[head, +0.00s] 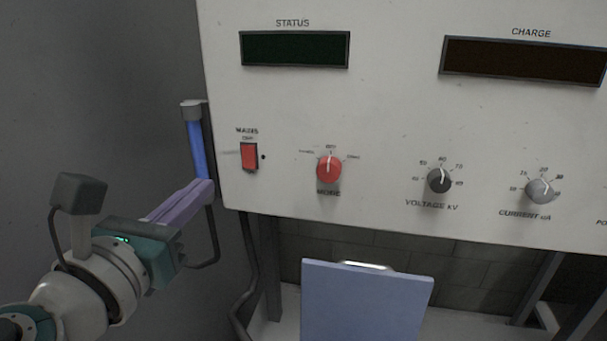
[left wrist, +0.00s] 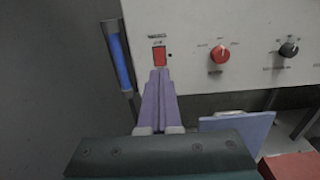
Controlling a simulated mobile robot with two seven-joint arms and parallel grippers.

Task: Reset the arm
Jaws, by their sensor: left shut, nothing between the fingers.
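My left gripper (head: 208,188) comes in from the left in the head view, with long purple fingers pressed together and nothing between them. Its tips are at the lower left edge of the white control panel (head: 390,120), below and left of the red mains switch (head: 249,156). In the left wrist view the closed fingertips (left wrist: 159,73) appear just below the red mains switch (left wrist: 159,56). I cannot tell whether they touch the panel. My right gripper is in neither view.
The panel also carries a red mode knob (head: 329,169), a dark voltage knob (head: 439,180), a grey current knob (head: 540,190) and two dark displays. A blue cylinder (head: 197,149) is on the panel's left side. A blue-grey board (head: 366,302) stands below. Grey wall fills the left.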

